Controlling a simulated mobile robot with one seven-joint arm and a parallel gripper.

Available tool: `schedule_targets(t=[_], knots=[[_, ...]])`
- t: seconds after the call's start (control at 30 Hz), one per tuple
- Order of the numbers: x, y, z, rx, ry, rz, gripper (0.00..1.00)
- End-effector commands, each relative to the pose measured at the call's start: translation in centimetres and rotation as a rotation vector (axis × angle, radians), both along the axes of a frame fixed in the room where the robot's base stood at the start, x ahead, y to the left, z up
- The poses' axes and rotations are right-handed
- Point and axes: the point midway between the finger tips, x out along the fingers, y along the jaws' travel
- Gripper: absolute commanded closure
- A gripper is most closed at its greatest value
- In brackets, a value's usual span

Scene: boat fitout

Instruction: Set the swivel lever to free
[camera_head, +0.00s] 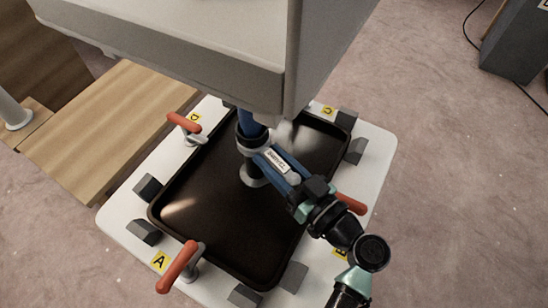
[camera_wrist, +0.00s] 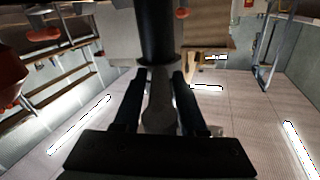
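The swivel lever is a pale bar with a white label (camera_head: 278,161) and a rounded grey end (camera_head: 293,178). It runs from the post's collar (camera_head: 251,140) toward the lower right of the head view. My gripper (camera_head: 266,158) reaches in from the lower right, its long fingers lying along the lever's two sides. In the wrist view the grey lever (camera_wrist: 160,112) sits between the two dark fingers of my gripper (camera_wrist: 160,78), with narrow gaps beside it, so the gripper looks open around it. The dark post (camera_wrist: 156,30) stands ahead. The lever's far side is hidden.
A big pale box (camera_head: 190,40) hangs over the post. A black tray (camera_head: 205,215) on a white board (camera_head: 122,222) lies below, ringed by dark blocks and orange-handled clamps (camera_head: 180,267). A wooden step (camera_head: 105,135) is at left.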

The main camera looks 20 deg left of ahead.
Motion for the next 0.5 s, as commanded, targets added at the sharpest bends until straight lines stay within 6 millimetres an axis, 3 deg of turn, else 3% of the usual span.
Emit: schedule_targets(t=[0.03, 0.2, 0.5], knots=[[0.00, -0.02, -0.01, 0.000, 0.000, 0.000, 0.70], [-0.02, -0.04, -0.03, 0.000, 0.000, 0.000, 1.00], [-0.03, -0.05, -0.05, 0.001, 0.001, 0.000, 1.00]])
